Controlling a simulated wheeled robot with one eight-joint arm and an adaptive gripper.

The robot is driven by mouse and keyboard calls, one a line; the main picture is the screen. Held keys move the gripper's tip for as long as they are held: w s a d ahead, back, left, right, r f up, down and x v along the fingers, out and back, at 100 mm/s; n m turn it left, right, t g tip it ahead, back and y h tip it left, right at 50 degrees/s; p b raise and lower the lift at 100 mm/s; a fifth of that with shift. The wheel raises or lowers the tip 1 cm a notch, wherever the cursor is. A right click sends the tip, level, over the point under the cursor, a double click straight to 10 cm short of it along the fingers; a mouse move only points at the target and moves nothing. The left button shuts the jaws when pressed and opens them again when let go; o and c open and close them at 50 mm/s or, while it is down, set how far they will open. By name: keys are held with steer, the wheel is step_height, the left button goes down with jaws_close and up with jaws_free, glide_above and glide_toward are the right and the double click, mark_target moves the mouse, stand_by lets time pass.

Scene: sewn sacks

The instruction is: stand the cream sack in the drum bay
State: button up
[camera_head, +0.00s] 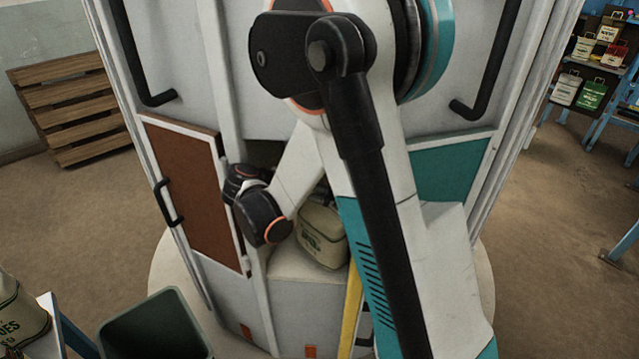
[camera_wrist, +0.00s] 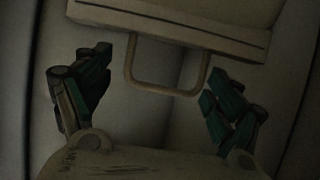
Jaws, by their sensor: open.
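The cream sack (camera_head: 322,236) with green print stands on the floor of the open drum bay (camera_head: 288,268) in the head view. My arm covers its right side and part of its top. My gripper is hidden behind the arm in the head view. In the dark wrist view my gripper (camera_wrist: 158,92) is open, one finger on each side of the sack's loop handle (camera_wrist: 190,91). The fingers look apart from the handle. The pale sack body (camera_wrist: 180,22) shows at the top of that view, beyond the handle.
The bay has upright side walls close around the sack. A brown door (camera_head: 185,190) is on the left and a teal panel (camera_head: 455,168) on the right. A dark green bin (camera_head: 155,325) and another printed sack (camera_head: 18,315) are at front left. Shelves with several sacks stand at far right.

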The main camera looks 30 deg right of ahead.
steer(key=p+v, duration=0.2)
steer(key=v, duration=0.5)
steer(key=shift+a+r, duration=0.2)
steer(key=shift+a, duration=0.05)
steer(key=shift+s+a, duration=0.1)
